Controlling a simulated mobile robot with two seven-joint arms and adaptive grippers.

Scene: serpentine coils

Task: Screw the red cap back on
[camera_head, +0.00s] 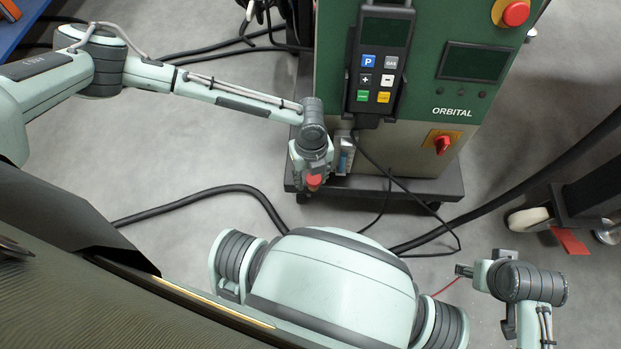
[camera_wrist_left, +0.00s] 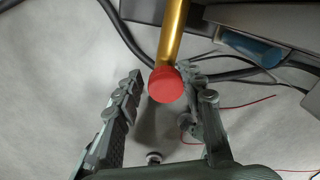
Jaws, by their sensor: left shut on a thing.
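The red cap (camera_wrist_left: 166,84) is at the end of a gold tube (camera_wrist_left: 174,32) that comes down from the top of the left wrist view. From this angle I cannot tell whether the cap is threaded on or only against the tube's end. My left gripper (camera_wrist_left: 163,76) has its fingertips on either side of the cap and is shut on it. In the head view the cap (camera_head: 314,181) shows as a red spot at my left gripper (camera_head: 314,176), in front of the green cabinet's base. My right gripper (camera_head: 464,270) is small at the lower right, away from the cap.
The green cabinet (camera_head: 440,110) on a dark wheeled base (camera_head: 410,188) stands close behind my left gripper. A pendant (camera_head: 378,65) hangs on its front. Black cables (camera_head: 205,192) cross the grey floor. A caster (camera_head: 528,219) is at the right.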

